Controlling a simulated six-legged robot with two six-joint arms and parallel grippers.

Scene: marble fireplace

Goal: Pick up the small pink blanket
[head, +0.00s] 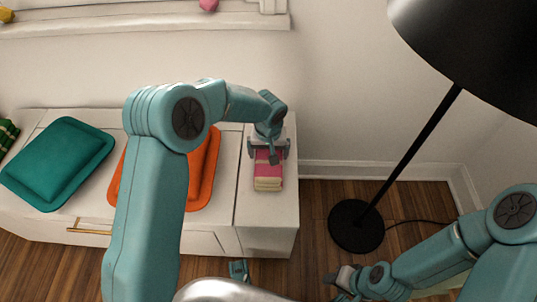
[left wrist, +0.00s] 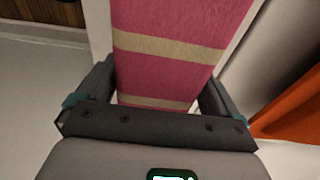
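The small pink blanket (head: 269,172), folded and with cream stripes, lies on the right end of the white cabinet top. My left gripper (head: 268,150) is over its far part, pointing down, with one finger on each side. In the left wrist view, the blanket (left wrist: 168,75) runs between the spread fingers (left wrist: 155,100); they are close to its sides, and I cannot tell whether they touch. The blanket rests on the cabinet. My right gripper (head: 342,282) is low at the bottom, away from the blanket, and its finger opening is unclear.
An orange cushion (head: 203,168) lies left of the blanket, partly behind my left arm. A teal cushion (head: 58,163) lies farther left on the white cabinet (head: 262,215). A black floor lamp (head: 356,226) stands right of the cabinet, its shade (head: 480,45) overhead. Wooden floor lies between them.

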